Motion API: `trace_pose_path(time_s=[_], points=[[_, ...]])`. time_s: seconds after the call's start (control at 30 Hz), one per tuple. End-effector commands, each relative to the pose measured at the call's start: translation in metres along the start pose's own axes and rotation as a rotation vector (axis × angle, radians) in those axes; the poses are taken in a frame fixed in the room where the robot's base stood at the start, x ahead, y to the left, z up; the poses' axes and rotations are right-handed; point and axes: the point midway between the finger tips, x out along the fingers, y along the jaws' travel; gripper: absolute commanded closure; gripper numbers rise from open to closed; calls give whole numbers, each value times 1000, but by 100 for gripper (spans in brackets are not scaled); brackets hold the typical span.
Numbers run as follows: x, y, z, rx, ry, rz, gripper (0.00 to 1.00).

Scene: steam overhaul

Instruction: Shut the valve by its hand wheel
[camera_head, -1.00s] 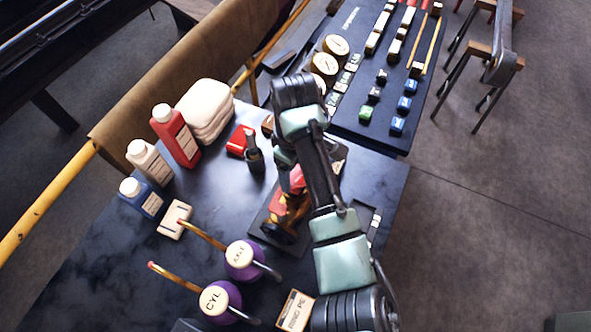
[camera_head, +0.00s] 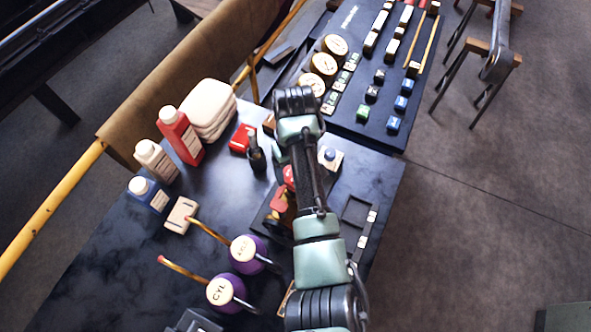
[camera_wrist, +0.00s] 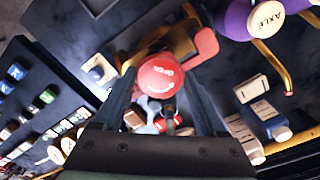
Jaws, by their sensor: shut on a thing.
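The valve's red hand wheel (camera_wrist: 160,76) is in the middle of the wrist view, with white lettering on its face that seems to read OPEN. The brass and red valve body (camera_wrist: 180,42) lies behind it. My gripper (camera_wrist: 162,80) has one finger on each side of the wheel and is shut on it. In the head view, part of the red wheel (camera_head: 289,177) shows beside my arm, above the valve body (camera_head: 280,205). My arm hides the rest of the valve and most of the gripper.
Purple-based levers (camera_head: 245,252) stand near the valve's lower left. Red, white and blue bottles (camera_head: 180,135), folded cloths (camera_head: 209,108) and a red box (camera_head: 241,139) are on the left. A button panel (camera_head: 375,75) stands behind. A slotted tray (camera_head: 357,212) lies to the right.

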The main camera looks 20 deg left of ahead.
Motion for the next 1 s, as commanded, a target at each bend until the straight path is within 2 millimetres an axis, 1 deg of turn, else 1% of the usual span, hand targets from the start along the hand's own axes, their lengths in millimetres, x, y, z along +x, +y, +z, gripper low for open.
trace_pose_path(time_s=[0.03,0.1,0.47,0.57,0.7,0.8,0.9,1.0], points=[[-3,0,0,37,1,-1,82],[-2,0,0,72,1,0,82],[-2,0,0,113,1,0,82],[-4,-1,0,213,0,-2,82],[-4,-1,0,415,-1,-1,82],[-2,-1,0,522,1,-1,82],[-1,0,0,570,1,0,82],[0,0,0,576,2,1,82]])
